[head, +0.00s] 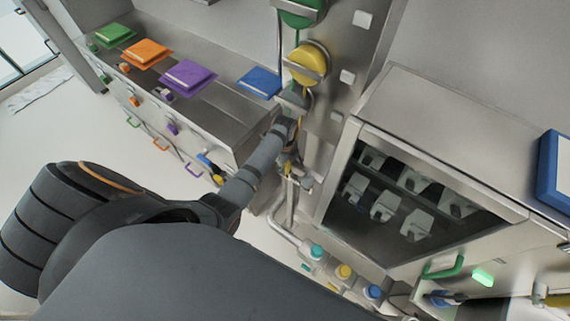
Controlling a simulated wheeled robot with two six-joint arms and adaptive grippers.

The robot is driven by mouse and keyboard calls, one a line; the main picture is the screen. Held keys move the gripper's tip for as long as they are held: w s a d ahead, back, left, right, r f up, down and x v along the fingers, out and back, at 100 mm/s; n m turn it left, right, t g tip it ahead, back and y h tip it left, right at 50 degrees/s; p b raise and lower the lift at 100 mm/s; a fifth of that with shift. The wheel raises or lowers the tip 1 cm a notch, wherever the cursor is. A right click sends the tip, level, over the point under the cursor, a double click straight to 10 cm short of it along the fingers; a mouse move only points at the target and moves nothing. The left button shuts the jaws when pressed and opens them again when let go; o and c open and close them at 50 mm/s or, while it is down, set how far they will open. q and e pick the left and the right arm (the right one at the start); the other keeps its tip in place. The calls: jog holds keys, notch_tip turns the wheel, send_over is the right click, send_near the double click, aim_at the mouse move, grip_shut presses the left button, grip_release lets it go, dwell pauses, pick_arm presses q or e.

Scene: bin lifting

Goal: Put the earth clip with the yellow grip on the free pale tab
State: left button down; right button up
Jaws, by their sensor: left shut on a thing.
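My left gripper (291,166) is in the middle of the view, at the end of my dark arm, in front of the grey column. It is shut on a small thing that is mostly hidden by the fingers. A bit of yellow shows there, so it looks like the earth clip with the yellow grip (288,168). A yellow reel (306,63) sits on the column above, with a thin yellow cable running down towards the gripper. Pale square tabs (347,76) stand on the column to the right of the reels. I cannot tell which is free. My right gripper is not in view.
A metal bench (225,122) at left carries green, orange, purple and blue pads. An open-fronted metal cabinet (440,110) with pale items inside stands close to the right of my gripper. Teal, yellow and blue capped items (344,272) sit below. A green handle (443,268) is at lower right.

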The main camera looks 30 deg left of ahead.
pick_arm(q)
jog(key=shift+f, duration=0.1)
jog(key=c, duration=0.9)
grip_release()
notch_tip(320, 180, up, 12)
